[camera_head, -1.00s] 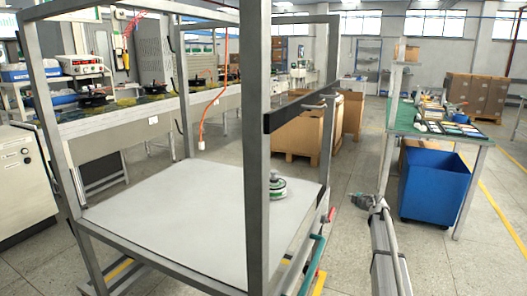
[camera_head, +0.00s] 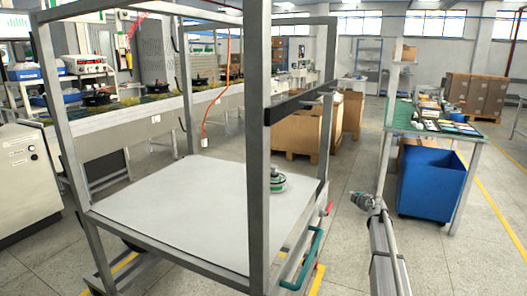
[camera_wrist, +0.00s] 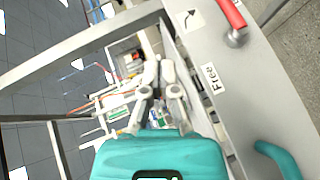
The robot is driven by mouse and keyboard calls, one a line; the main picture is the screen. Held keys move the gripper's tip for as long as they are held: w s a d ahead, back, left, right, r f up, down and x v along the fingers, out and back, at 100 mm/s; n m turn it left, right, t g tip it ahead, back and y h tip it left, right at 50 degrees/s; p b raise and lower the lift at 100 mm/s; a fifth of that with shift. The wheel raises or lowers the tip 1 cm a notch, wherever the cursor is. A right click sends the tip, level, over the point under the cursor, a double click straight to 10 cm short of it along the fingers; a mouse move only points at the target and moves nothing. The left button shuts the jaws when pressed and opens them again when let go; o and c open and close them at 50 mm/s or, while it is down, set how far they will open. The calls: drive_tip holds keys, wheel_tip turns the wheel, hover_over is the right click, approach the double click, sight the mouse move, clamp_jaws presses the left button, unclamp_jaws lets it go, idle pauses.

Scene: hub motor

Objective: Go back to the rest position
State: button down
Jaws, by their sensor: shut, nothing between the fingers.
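My gripper (camera_wrist: 158,75) shows in the wrist view, with its light grey fingers shut and nothing visible between them. A teal body (camera_wrist: 160,155) fills the bottom middle of that view. In the head view, a grey arm link of mine (camera_head: 384,250) reaches up from the lower right, to the right of the cart and apart from its top.
The cart's grey frame posts (camera_head: 259,150) stand close in front. A red lever (camera_wrist: 231,14) and a teal handle (camera_wrist: 278,158) are on the panel marked "Free". A blue bin (camera_head: 432,182) is under the green table (camera_head: 470,131).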

drive_tip(key=s+a+r+m+t+h, duration=0.1)
drive_tip(key=s+r+m+t+h, duration=0.2)
drive_tip(key=s+r+m+h, duration=0.3)
drive_tip(key=s+f+m+g+h, duration=0.5)
drive_tip(key=s+m, duration=0.4)
drive_tip(key=s, duration=0.2)
drive_tip(key=s+a+f+m+g+y, duration=0.1)
drive_tip(key=s+a+f+g+y, duration=0.3)
drive_tip(key=s+a, duration=0.45)
drive_tip(key=s+a+f+g+y, duration=0.2)
drive_tip(key=s+a+f+g, duration=0.35)
drive_tip(key=s, duration=0.65)
drive_tip(key=s+a+f+m+g+y, duration=0.1)
drive_tip(key=s+a+f+g+y, duration=0.3)
drive_tip(key=s+a, duration=0.5)
wheel_tip(320, 180, up, 32)
drive_tip(key=s+d+h+p, duration=0.1)
drive_tip(key=d+p, duration=0.1)
drive_tip(key=p, duration=3.1)
drive_tip(key=shift+d+r+t+p, duration=0.15)
drive_tip(key=shift+d+t+p, duration=0.05)
drive_tip(key=shift+t+p, duration=0.15)
